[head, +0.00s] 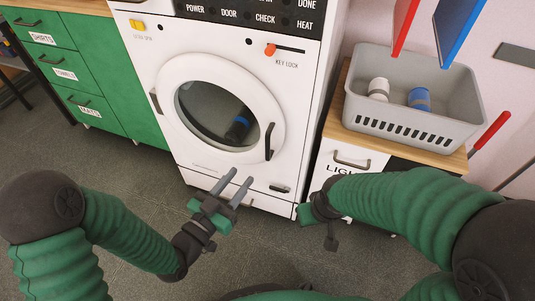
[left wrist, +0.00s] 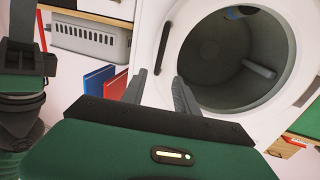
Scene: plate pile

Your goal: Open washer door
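The white washer (head: 228,179) stands in the middle of the head view. Its round door (head: 273,99) has a dark window and appears shut against the front. A dark door handle (head: 269,141) is on the door's right side; it also shows in the left wrist view (left wrist: 165,45). My left gripper (head: 241,175) is open and empty, in front of and below the door, apart from the handle. Its two spread fingers show in the left wrist view (left wrist: 159,76). My right gripper (head: 322,210) is right of the washer's lower corner; its fingers are unclear.
A grey basket (head: 405,121) holding two rolled items stands on a wood-topped cabinet (head: 454,159) right of the washer. Green drawers (head: 90,67) stand to the left. The grey floor (head: 135,180) in front is clear.

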